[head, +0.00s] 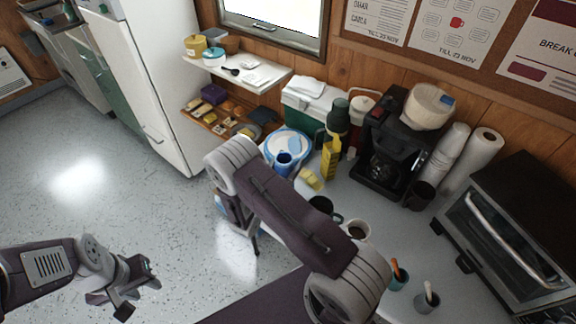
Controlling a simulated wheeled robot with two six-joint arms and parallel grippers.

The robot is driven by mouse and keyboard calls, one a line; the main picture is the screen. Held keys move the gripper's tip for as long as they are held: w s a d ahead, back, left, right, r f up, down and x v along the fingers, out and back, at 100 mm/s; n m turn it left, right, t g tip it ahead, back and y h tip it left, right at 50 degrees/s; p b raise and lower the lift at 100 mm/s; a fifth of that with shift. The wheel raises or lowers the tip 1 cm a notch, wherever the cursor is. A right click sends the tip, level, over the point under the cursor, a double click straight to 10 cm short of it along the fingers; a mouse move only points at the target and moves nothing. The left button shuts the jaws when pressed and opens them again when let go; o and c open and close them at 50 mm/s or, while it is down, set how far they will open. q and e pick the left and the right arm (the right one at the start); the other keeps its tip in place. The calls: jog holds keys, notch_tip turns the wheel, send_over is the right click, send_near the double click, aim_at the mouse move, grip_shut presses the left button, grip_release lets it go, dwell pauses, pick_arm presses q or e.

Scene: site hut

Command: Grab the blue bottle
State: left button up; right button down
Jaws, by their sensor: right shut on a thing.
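A small dark-blue cylindrical thing (284,163), perhaps the blue bottle, stands at the far left of the worktop, in front of a round white-and-blue container (301,144). It is too small to tell for certain that it is a bottle. My right arm crosses the middle of the view; its gripper is hidden behind the arm, so what it holds cannot be seen. My left gripper (139,288) is open and empty over the floor at lower left, far from the worktop.
The worktop (345,196) also bears a yellow bottle (330,158), a yellow sponge (310,179), a black coffee maker (383,160), mugs and a toaster oven (505,225). A fridge (150,80) and a stocked shelf (258,78) stand behind. The floor at left is clear.

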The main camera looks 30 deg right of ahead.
aim_at(288, 156)
notch_tip(288, 156, up, 4)
jog(key=shift+f, duration=0.15)
jog(key=s+d+r+p, duration=0.5)
jog(key=s+d+r, duration=0.1)
jog(key=s, duration=0.3)
jog(key=shift+s+d+r, duration=0.15)
jog(key=shift+s+r, duration=0.25)
jog(key=shift+p, duration=0.3)
jog(key=shift+f, duration=0.1)
